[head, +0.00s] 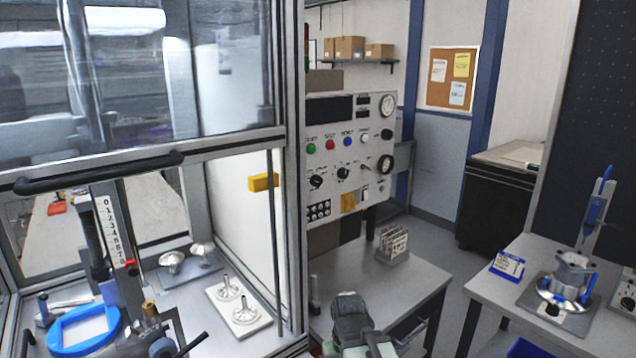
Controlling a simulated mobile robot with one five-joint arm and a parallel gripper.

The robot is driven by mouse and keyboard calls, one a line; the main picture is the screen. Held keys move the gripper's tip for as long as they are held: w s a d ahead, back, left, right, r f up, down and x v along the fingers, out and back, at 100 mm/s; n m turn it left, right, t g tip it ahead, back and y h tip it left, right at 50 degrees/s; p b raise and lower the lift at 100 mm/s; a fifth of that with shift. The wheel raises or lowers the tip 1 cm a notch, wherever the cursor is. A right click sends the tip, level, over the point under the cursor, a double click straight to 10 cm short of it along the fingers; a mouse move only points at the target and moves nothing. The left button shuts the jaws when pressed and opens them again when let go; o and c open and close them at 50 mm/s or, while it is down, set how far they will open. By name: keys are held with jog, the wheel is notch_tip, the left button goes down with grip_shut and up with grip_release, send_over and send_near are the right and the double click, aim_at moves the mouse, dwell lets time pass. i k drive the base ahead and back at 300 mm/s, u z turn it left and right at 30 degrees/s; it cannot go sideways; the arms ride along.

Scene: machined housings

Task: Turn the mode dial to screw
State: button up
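The control panel (330,160) is a pale upright box in the middle of the head view. Its lower row has several black knobs: a left knob (316,181), a middle knob (343,172) and a right knob (384,163) with a light pointer or lever. The lettering is too small to read, so I cannot tell which knob is the mode dial or where it points. My gripper (358,335) seems to be the dark grey shape at the bottom centre, below and apart from the panel. Its fingers are not clear, and I see nothing held.
A glass-fronted cabinet with a grey frame (294,200) and black handle (100,172) stands close on the left. A grey bench (345,268) lies below the panel, with a small rack (393,245). A right table (515,250) carries a blue-clamped fixture (568,282). Floor shows between the tables.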

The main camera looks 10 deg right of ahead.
aim_at(316, 180)
jog(key=k, duration=0.5)
jog(key=u, duration=2.4)
jog(key=k, duration=1.25)
jog(key=z, duration=0.85)
jog(key=i, duration=1)
jog(key=u, duration=0.05)
